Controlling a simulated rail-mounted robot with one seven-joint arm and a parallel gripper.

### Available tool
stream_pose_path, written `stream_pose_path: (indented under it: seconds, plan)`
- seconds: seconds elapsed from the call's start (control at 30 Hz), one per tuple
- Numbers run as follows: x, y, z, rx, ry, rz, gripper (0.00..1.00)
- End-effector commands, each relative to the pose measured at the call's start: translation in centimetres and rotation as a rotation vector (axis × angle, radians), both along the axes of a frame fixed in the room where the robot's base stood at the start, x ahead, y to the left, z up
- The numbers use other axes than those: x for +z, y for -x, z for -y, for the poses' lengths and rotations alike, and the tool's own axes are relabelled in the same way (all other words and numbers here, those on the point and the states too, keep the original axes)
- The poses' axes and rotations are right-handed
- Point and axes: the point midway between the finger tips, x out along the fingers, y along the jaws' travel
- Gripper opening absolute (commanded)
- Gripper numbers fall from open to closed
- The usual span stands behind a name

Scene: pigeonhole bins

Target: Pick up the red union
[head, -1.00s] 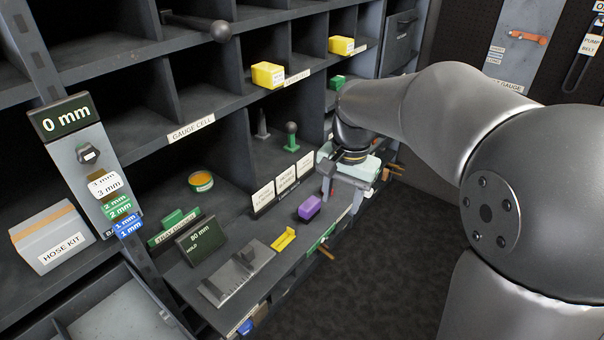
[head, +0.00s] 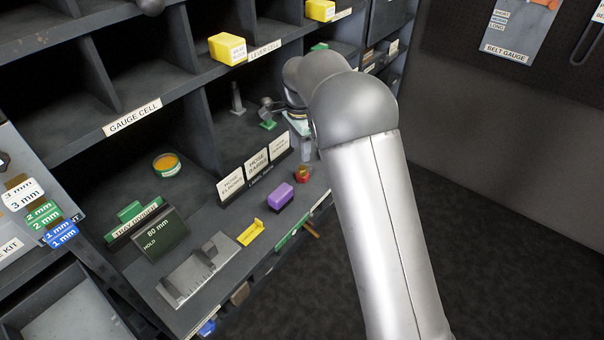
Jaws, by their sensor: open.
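A small red piece (head: 303,174), which looks like the red union, stands on the front ledge, just behind a purple block (head: 279,196). It has an orange-brown base. My gripper (head: 283,107) is beyond it, higher in the picture, by the cell with the green-based ball-topped lever. My own arm and wrist hide much of it. It is open, and I see nothing held in it. It is apart from the red piece. Whether it touches the lever I cannot tell.
White label cards (head: 255,165) stand left of the red piece. A yellow bracket (head: 251,232), a grey stepped block (head: 198,272) and a dark 80 mm sign (head: 165,237) are nearer. The floor at right is clear.

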Motion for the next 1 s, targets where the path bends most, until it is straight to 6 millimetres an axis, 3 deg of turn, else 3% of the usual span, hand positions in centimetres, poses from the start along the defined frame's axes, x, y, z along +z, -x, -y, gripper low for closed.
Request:
stream_pose_path:
  seconds: [0.37,0.6,0.9,1.0]
  plan:
    - [-3.5,0.1,0.3,0.0,0.0,-0.004,0.48]
    - [-6.9,0.2,0.6,0.0,0.0,-0.002,0.48]
    - [-7.5,0.1,0.6,0.0,-0.001,0.001,0.48]
    - [-7.5,0.1,0.6,0.001,-0.001,0.001,0.23]
